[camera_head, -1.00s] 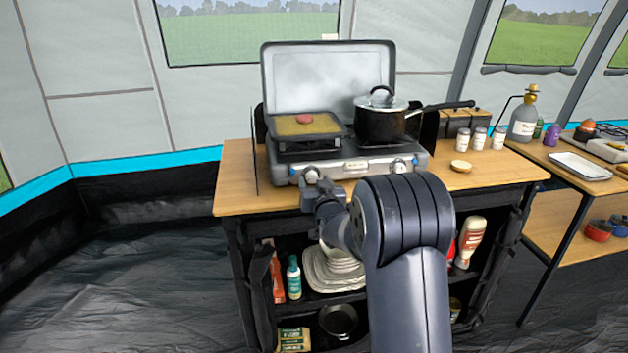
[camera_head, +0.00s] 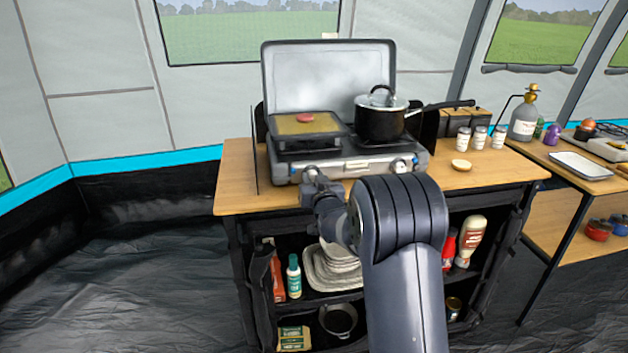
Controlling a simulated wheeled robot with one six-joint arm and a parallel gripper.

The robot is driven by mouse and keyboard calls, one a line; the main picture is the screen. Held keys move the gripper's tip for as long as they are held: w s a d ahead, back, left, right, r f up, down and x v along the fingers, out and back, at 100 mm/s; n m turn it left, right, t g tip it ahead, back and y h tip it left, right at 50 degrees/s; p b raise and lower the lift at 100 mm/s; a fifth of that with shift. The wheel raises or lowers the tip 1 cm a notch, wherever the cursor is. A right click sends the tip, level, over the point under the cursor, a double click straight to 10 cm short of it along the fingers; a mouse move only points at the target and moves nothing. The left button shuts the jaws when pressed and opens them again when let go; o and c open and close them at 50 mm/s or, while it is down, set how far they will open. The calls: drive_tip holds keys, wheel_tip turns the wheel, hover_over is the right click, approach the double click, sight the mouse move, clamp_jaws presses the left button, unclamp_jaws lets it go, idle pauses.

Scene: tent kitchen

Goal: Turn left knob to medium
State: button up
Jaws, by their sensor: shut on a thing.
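The camping stove (camera_head: 352,166) stands on the wooden table with its lid up. Its left knob (camera_head: 310,171) is at the front left of the panel, mostly hidden by my gripper (camera_head: 312,178). My gripper is at the knob and shut on it; the fingertips are small and the knob's angle cannot be read. The right knob (camera_head: 399,166) is in plain view on the front panel. A griddle (camera_head: 325,124) with a reddish piece of food (camera_head: 305,118) sits over the left burner. A black pot (camera_head: 378,123) with a glass lid sits over the right burner.
Shakers (camera_head: 479,137) and a small round item (camera_head: 461,165) are on the table (camera_head: 237,190) right of the stove. The pot's handle (camera_head: 447,105) sticks out to the right. Shelves below hold bottles and plates (camera_head: 330,268). The floor at left is clear.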

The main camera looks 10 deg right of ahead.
drive_tip(key=shift+c, duration=0.6)
drive_tip(key=n+b, duration=0.1)
drive_tip(key=b, duration=0.1)
drive_tip(key=shift+f+b, duration=0.2)
drive_tip(key=shift+b, duration=0.2)
drive_tip(key=shift+r+n+b, duration=0.25)
drive_tip(key=shift+n+b, duration=0.2)
drive_tip(key=shift+n, duration=0.35)
drive_tip(key=o, duration=1)
drive_tip(key=shift+s, duration=0.1)
drive_tip(key=s, duration=1)
drive_tip(key=shift+s+d, duration=0.25)
drive_tip(key=shift+s, duration=0.1)
